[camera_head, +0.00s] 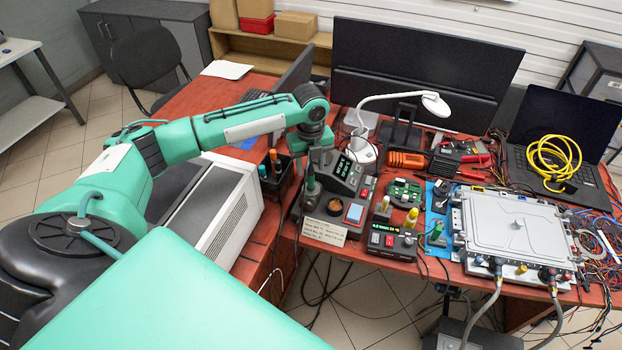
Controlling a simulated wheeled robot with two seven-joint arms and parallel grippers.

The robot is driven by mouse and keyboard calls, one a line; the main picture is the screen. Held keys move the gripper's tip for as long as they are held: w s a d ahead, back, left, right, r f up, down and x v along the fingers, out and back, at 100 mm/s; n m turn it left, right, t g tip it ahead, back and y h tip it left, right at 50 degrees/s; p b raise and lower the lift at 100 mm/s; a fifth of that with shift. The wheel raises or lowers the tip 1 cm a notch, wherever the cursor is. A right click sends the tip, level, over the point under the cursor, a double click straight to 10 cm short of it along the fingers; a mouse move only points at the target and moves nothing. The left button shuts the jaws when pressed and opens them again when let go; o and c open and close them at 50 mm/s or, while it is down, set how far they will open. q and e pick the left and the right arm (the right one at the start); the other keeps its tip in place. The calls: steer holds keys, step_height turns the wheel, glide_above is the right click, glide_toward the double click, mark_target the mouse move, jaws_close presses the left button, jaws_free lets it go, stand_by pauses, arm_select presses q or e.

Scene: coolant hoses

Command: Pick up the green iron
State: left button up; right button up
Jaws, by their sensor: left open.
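My left gripper (316,160) hangs down from the arm that reaches in from the left. It is open, above the left part of the soldering station area. An upright green-handled iron (311,188) stands just below it, beside a dark soldering station (345,178). The gripper partly covers the top of this iron, and I cannot tell whether they touch. My right gripper is not in view.
A small station (392,240) with a yellow-handled iron (411,217) stands right of the dark station. A white lamp (435,103) arches behind. A metal unit (515,225) with hoses is at the right. A white ventilated box (215,210) lies below my left arm.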

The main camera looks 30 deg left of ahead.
mark_target(311, 174)
arm_select(q)
step_height(311, 174, down, 4)
steer(key=shift+w+r+p, duration=0.15)
steer(key=shift+p, duration=0.45)
steer(key=shift+f, duration=0.4)
steer(key=shift+c, duration=0.2)
jaws_close()
steer(key=shift+r, duration=0.2)
step_height(311, 174, up, 20)
steer(key=b, duration=0.3)
steer(key=shift+f, duration=0.15)
